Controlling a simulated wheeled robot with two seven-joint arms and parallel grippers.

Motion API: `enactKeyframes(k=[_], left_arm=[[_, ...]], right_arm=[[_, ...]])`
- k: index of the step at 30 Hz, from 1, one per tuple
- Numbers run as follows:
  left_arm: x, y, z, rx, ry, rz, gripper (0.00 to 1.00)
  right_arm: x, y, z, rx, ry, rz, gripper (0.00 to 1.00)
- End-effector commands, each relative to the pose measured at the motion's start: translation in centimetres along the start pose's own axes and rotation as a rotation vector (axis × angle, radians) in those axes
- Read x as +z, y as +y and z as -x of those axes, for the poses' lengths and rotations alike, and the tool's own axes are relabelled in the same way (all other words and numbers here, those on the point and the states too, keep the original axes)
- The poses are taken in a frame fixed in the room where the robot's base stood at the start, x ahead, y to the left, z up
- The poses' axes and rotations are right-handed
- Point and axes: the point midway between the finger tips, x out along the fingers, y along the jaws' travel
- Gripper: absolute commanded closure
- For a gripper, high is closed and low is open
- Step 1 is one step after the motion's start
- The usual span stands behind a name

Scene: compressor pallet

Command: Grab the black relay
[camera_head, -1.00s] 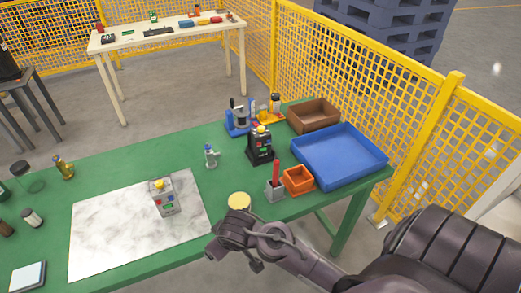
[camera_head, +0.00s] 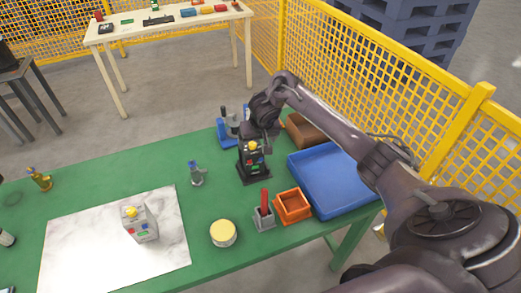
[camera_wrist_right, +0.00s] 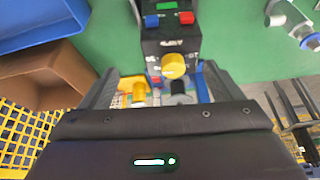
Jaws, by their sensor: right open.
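The black relay (camera_head: 253,166), a black box with a yellow knob and coloured buttons, stands upright on the green table. In the right wrist view the black relay (camera_wrist_right: 168,32) is at the top middle, its yellow knob facing the camera. My right gripper (camera_head: 262,128) is at the relay's top, on its far side, and hides part of it. In the right wrist view my right gripper (camera_wrist_right: 160,76) is open, its fingers left and right of the relay's knob end. I cannot tell whether they touch it. My left gripper is out of view.
Near the relay are a blue tray (camera_head: 325,190), a brown bin (camera_head: 303,130), an orange bin (camera_head: 292,207), and a grey holder (camera_head: 263,218) with a red item. A grey relay (camera_head: 140,226) stands on the marble board (camera_head: 80,250). Yellow fencing (camera_head: 400,95) runs behind the table.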

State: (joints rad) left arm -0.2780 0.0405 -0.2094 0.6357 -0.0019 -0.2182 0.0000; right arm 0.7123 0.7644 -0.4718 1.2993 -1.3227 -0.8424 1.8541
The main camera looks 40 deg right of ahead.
Motion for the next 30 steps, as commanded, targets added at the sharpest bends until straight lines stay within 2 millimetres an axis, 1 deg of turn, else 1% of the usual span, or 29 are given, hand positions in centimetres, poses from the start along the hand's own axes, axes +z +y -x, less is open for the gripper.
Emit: enactKeyframes(k=[1,2,4,6,9,11,14,17,19,21,23,25,26,30], left_arm=[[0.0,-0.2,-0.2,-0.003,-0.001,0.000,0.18],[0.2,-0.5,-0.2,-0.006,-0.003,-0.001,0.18],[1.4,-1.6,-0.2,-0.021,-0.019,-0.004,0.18],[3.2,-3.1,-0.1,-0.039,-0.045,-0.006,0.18],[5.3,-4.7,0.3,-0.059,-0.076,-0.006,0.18],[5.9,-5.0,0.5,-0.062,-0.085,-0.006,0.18],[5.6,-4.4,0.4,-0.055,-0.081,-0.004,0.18],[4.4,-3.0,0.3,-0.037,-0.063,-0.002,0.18],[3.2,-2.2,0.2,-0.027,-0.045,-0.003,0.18],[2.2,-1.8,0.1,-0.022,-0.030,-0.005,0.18],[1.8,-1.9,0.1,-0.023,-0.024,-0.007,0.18],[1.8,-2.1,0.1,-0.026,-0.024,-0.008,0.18],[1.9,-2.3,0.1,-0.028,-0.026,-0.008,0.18],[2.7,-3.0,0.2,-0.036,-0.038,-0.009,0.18]], right_arm=[[0.1,-0.1,-0.8,-0.001,-0.005,-0.002,0.15],[0.2,-0.1,-1.1,-0.001,-0.005,-0.002,0.15],[0.1,-0.1,-1.7,0.000,-0.003,-0.001,0.15],[0.1,-0.1,-2.2,0.000,-0.002,-0.002,0.15],[0.3,-0.1,-3.3,0.001,-0.004,0.000,0.15],[0.3,-0.2,-4.3,0.001,-0.004,-0.001,0.15],[0.4,-0.4,-5.8,0.000,-0.002,-0.001,0.15],[0.3,-0.3,-6.9,0.001,-0.001,0.000,0.15],[0.3,-0.3,-7.2,0.000,0.001,0.000,0.15],[0.3,-0.3,-7.3,-0.001,0.001,0.001,0.15],[0.3,-0.4,-7.3,-0.001,0.001,0.001,0.15],[0.3,-0.3,-7.2,-0.001,0.001,0.001,0.15],[0.3,-0.3,-7.2,-0.001,0.001,0.001,0.16],[0.3,-0.3,-7.2,0.000,0.001,0.001,0.34]])
